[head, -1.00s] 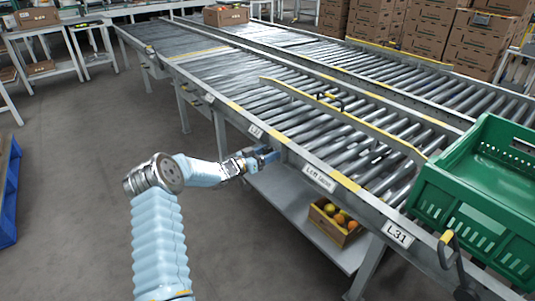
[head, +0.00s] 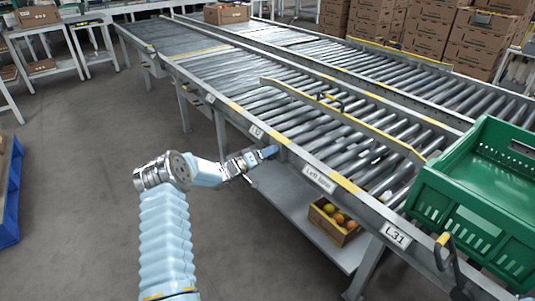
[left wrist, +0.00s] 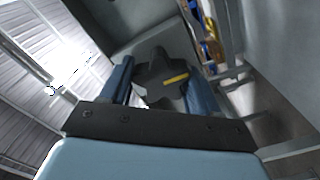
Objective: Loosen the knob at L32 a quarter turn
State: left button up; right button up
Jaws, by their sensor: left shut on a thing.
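The knob (left wrist: 155,72) is dark, lobed like a star, with a yellow mark on one lobe, in the left wrist view. My left gripper (head: 267,153) is at the near side rail of the roller conveyor, just below a small white label (head: 256,131) whose text is too small to read fully. In the left wrist view, its two blue fingers stand on either side of the knob, shut on it. In the head view the gripper hides the knob. My right gripper is not in view.
The roller conveyor (head: 345,182) runs diagonally across, with a label L31 (head: 397,234) nearer. A green crate (head: 470,213) stands on it at right. A box of fruit (head: 322,222) sits on the lower shelf. The floor at left is clear up to a blue pallet (head: 8,200).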

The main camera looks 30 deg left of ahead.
pick_arm(q)
jog(key=shift+f, duration=0.1)
dwell(0.5)
jog(key=o, duration=1)
jog(key=v, duration=1.4)
jog(key=shift+w, duration=0.1)
